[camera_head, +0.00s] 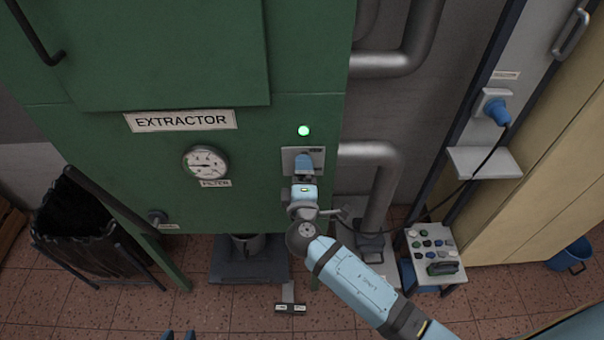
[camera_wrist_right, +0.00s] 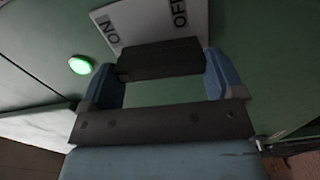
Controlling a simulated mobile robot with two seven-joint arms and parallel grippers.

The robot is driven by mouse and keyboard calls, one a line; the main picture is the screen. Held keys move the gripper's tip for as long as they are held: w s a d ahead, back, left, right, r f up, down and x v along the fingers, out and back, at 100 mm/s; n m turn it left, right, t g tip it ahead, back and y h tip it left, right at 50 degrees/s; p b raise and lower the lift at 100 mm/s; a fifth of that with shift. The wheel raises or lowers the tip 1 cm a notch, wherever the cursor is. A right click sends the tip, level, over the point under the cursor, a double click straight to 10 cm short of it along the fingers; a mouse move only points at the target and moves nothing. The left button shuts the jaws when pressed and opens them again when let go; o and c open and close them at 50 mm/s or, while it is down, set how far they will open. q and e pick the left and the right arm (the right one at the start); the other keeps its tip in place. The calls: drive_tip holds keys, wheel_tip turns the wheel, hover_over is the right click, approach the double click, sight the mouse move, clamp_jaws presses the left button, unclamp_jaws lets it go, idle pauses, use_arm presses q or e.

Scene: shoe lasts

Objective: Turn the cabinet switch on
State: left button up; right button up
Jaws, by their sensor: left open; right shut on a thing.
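The green cabinet (camera_head: 80,150) labelled EXTRACTOR carries a pale switch plate (camera_head: 288,157) at its lower right. A green lamp (camera_head: 303,130) above the plate is lit; it also shows in the right wrist view (camera_wrist_right: 81,65). There the plate (camera_wrist_right: 135,20) reads ON at left and OFF at right. My right gripper (camera_head: 305,160) is at the plate and covers most of the switch in the head view. In the wrist view its fingers are shut on the dark switch handle (camera_wrist_right: 160,60). My left gripper (camera_head: 178,336) is open and empty, only its fingertips showing at the bottom edge.
A dial gauge (camera_head: 205,162) and a small valve (camera_head: 157,217) are left of the switch. Grey pipes (camera_head: 375,155) run close on its right. A small stand with knobs (camera_head: 432,250), a black bin (camera_head: 75,235) and a blue bucket (camera_head: 570,256) stand on the tiled floor.

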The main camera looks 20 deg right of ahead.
use_arm(q)
drive_tip(key=shift+r, duration=0.2)
use_arm(e)
drive_tip(key=shift+d+r+n, duration=0.1)
drive_tip(key=shift+r+n, duration=0.05)
drive_tip(key=shift+n, duration=0.45)
drive_tip(key=o, duration=0.7)
drive_tip(key=shift+w, duration=0.1)
